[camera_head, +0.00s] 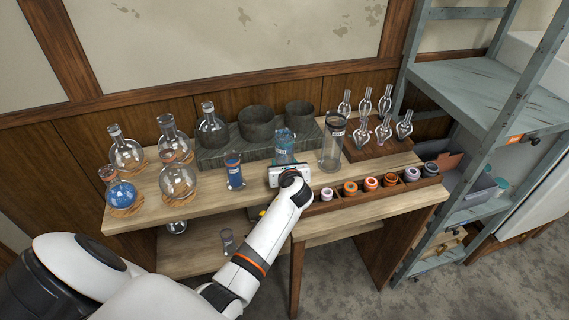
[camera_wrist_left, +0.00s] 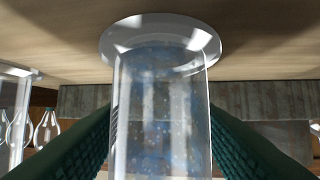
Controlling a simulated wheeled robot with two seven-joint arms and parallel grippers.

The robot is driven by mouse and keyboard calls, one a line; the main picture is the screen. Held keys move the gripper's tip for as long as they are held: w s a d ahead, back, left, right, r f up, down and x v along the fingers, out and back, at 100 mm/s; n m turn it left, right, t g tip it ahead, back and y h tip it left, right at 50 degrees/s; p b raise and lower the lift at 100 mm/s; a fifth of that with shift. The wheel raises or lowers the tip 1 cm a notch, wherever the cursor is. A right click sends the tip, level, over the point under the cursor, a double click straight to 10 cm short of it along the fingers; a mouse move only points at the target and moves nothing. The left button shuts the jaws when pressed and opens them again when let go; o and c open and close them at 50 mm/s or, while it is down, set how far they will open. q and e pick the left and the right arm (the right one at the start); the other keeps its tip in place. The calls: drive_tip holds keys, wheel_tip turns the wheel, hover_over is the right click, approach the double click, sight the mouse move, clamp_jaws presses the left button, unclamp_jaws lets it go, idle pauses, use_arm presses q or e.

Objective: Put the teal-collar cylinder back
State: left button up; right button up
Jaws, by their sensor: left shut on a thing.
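The teal-collar cylinder (camera_head: 284,143) is at the middle of the bench top, just beyond my left gripper (camera_head: 284,165). Its teal upper part shows above the gripper, and its lower part is hidden in the head view. In the left wrist view the clear cylinder (camera_wrist_left: 162,115), speckled blue inside, sits between the two dark green finger pads of my left gripper (camera_wrist_left: 165,140), which is shut on it. Its round clear base (camera_wrist_left: 160,32) shows against the wood; I cannot tell whether it touches. My right gripper is not in view.
A blue cylinder (camera_head: 234,172) stands left of the gripper, a tall clear cylinder (camera_head: 332,150) right. Several round flasks (camera_head: 178,180) stand further left. Behind is a grey block (camera_head: 222,155) with dark pots. A rack of coloured rings (camera_head: 370,186) lines the front right; glass bulbs (camera_head: 383,132) stand behind.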

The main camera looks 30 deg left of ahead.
use_arm(q)
drive_tip(key=o, duration=1.1)
drive_tip(key=shift+o, duration=0.2)
drive_tip(key=shift+r, duration=0.2)
drive_tip(key=p+v, duration=0.1)
drive_tip(key=v, duration=1.1)
